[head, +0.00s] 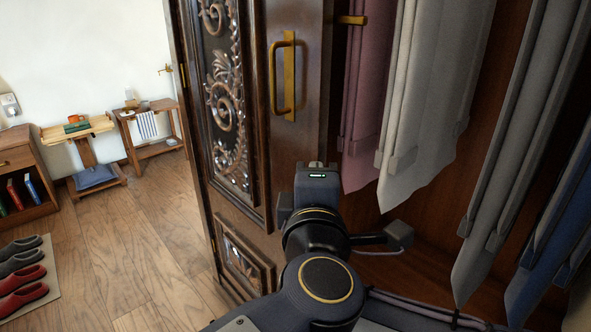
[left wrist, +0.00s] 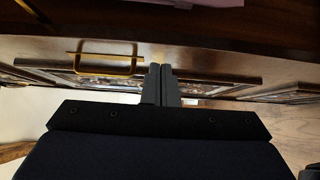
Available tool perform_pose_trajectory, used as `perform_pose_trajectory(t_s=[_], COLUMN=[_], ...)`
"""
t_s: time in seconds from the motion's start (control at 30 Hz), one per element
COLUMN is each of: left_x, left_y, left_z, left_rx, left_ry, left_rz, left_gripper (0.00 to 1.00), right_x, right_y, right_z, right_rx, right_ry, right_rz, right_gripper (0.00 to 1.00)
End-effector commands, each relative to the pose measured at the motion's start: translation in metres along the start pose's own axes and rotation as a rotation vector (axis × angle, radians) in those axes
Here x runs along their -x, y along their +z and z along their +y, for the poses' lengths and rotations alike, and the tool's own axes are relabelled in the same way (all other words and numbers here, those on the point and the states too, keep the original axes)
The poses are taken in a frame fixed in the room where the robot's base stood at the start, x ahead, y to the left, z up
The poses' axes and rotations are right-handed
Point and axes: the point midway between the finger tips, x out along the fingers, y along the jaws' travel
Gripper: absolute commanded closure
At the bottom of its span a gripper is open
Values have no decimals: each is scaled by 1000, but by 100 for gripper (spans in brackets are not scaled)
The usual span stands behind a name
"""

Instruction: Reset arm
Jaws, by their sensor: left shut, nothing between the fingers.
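My left arm reaches up from the bottom middle of the head view toward the open carved armoire door (head: 228,100). Its dark hand hides the fingers there. In the left wrist view my left gripper (left wrist: 161,68) is shut and empty, with its two fingers side by side. The fingertips point at the armoire door, right of its brass handle (left wrist: 105,64). I cannot tell whether they touch the wood. The handle (head: 283,80) stands above the hand in the head view and is not held. My right gripper is in neither view.
Pink (head: 365,95), light grey (head: 425,100), dark grey (head: 520,130) and blue (head: 555,230) garments hang in the armoire, right of the arm. Left are a small bench (head: 150,113), a wooden stand (head: 88,150), a low cabinet (head: 35,165) and slippers (head: 22,285). Floor (head: 130,240) between is clear.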

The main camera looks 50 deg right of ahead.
Motion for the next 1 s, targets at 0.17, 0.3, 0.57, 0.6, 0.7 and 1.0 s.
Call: perform_pose_trajectory(t_s=[0.17,0.3,0.57,0.6,0.7,1.0], left_x=[3,3,37,50,90,247], left_y=[-1,-6,-130,-159,-224,-350], left_z=[0,2,37,36,23,-83], left_rx=[0,-7,-238,-302,-452,-709], left_ry=[0,5,69,60,-1,-394], left_rz=[3,3,4,7,17,41], left_gripper=[100,100,100,100,100,100], right_x=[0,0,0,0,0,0], right_y=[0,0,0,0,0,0], right_z=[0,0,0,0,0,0], right_rx=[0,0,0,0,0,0], right_ry=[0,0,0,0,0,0], right_rz=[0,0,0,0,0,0], right_gripper=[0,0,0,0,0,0])
